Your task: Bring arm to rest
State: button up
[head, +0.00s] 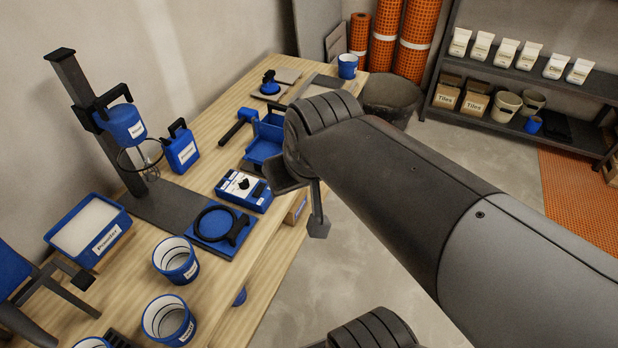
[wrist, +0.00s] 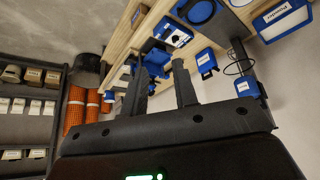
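My arm reaches in from the lower right of the head view, its dark rounded joint in front of the workbench (head: 262,287). In the wrist view my gripper (wrist: 161,82) shows two dark fingers standing apart with nothing between them. The bench (wrist: 222,42) lies beyond the fingertips in that view, which is strongly tilted. In the head view the gripper is mostly hidden behind my arm; a small dark pointed part hangs below the joint, and I cannot tell what it is.
The bench holds a mixer stand (head: 88,105), a Powder tub (head: 88,226), two blue buckets (head: 176,260) (head: 168,320), a control box (head: 243,190) and a blue tray (head: 265,148). A dark bin (head: 390,98), orange rolls (head: 384,40) and a shelf (head: 520,75) stand behind. Floor right of the bench is clear.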

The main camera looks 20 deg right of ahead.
jog(key=s+d, duration=0.1)
jog(key=s+d+m, duration=0.1)
jog(key=s, duration=0.1)
jog(key=shift+r, duration=0.15)
